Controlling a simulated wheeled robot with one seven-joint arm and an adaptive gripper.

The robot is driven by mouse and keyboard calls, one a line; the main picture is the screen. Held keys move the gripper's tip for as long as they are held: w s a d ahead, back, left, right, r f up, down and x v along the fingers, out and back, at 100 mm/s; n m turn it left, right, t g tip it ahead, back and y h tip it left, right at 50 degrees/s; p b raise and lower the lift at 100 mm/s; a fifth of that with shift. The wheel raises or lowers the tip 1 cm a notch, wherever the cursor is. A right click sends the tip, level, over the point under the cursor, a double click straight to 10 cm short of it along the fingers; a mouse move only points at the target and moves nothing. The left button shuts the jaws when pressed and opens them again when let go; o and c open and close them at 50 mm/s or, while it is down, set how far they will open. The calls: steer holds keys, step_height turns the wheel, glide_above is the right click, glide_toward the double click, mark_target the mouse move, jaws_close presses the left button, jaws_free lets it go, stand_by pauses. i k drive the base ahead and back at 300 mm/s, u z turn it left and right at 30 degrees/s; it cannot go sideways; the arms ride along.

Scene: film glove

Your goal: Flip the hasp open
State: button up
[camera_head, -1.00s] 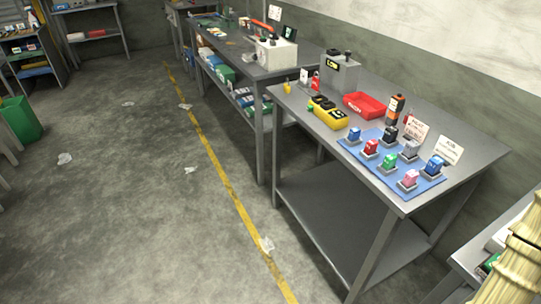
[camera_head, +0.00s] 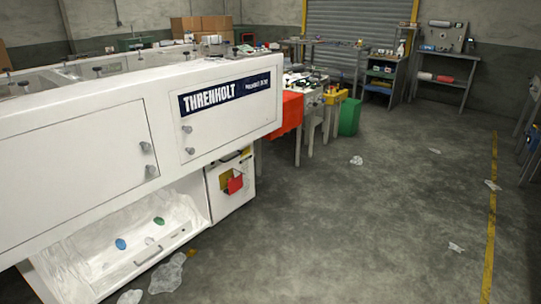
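A white machine (camera_head: 60,135) labelled THRENHOLT fills the left side. I cannot tell whether that piece is a hasp, and no hasp shows clearly anywhere. My gripper is not in view.
An open white tray (camera_head: 120,245) with blue and green bits sits under the machine. Clear film scraps (camera_head: 167,274) lie on the floor before it. A red box (camera_head: 292,110), a green bin (camera_head: 350,117) and shelves stand behind. The floor right of the machine is mostly free.

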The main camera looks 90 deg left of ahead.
mark_target(236, 184)
steer(key=u, duration=1.5)
steer(key=i, duration=1.45)
steer(key=u, duration=2.65)
steer(key=i, duration=1.65)
steer(key=z, duration=0.25)
